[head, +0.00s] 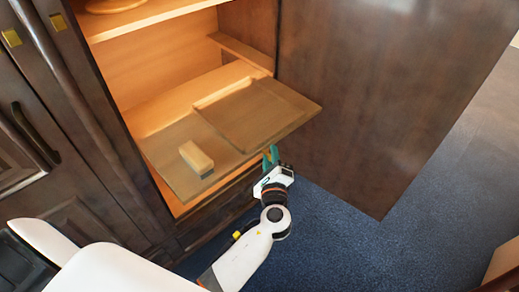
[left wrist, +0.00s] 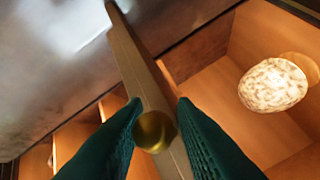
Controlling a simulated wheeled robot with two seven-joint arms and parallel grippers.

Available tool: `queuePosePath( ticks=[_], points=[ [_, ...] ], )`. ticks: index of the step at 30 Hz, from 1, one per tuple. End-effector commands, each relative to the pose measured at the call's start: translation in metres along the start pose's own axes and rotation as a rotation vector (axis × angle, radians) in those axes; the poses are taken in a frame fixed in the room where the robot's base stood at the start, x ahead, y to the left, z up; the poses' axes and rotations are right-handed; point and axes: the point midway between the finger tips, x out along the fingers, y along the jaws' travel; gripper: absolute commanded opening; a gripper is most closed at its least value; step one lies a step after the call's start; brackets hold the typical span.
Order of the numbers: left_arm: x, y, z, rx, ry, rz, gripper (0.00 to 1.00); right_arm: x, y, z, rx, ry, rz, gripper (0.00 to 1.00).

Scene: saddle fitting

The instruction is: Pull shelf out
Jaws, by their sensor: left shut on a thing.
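The wooden shelf (head: 165,165) sticks out of the open cabinet at its lower level, past the cabinet front. A flat, tray-like raised panel (head: 258,112) is on its right side, and a small pale block (head: 197,158) lies on its left part. My left gripper (head: 270,154) is at the front edge of the shelf, below the panel's near corner. In the left wrist view its teal fingers (left wrist: 158,108) are shut on a round brass knob (left wrist: 153,135) on the shelf's narrow front edge (left wrist: 138,62). My right gripper is not in view.
The dark cabinet door (head: 385,90) stands open to the right. An upper shelf (head: 150,14) holds a round wooden item (head: 115,3). A speckled pale round object (left wrist: 273,85) shows in the left wrist view. Blue carpet (head: 340,240) in front is clear.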

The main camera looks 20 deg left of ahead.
Motion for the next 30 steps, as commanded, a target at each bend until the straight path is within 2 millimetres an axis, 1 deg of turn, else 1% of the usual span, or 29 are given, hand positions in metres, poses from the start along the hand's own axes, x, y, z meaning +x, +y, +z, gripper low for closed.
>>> queuePosePath(
  ticks=[1,6,16,17,19,20,30],
  points=[
    [-0.0022,0.0108,0.0014,-0.002,0.0,0.021,0.0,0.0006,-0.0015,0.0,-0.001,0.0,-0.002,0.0],
    [-0.0068,0.0141,0.0046,-0.001,-0.001,0.023,0.0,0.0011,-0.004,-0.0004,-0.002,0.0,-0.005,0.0],
    [-0.0074,0.0147,0.0047,-0.001,0.0,0.023,0.0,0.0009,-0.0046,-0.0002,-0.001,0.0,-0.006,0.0],
    [-0.0074,0.0147,0.0047,-0.001,0.0,0.023,0.26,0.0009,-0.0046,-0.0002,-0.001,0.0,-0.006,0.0],
    [-0.0074,0.0141,0.0046,-0.001,0.001,0.022,0.38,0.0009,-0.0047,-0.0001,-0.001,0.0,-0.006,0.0],
    [-0.0074,0.0137,0.0046,-0.001,0.001,0.021,0.4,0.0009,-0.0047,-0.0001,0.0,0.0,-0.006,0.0],
    [-0.0079,0.0085,0.005,0.0,0.001,0.011,0.4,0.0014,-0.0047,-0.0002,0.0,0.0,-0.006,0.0]
  ],
)
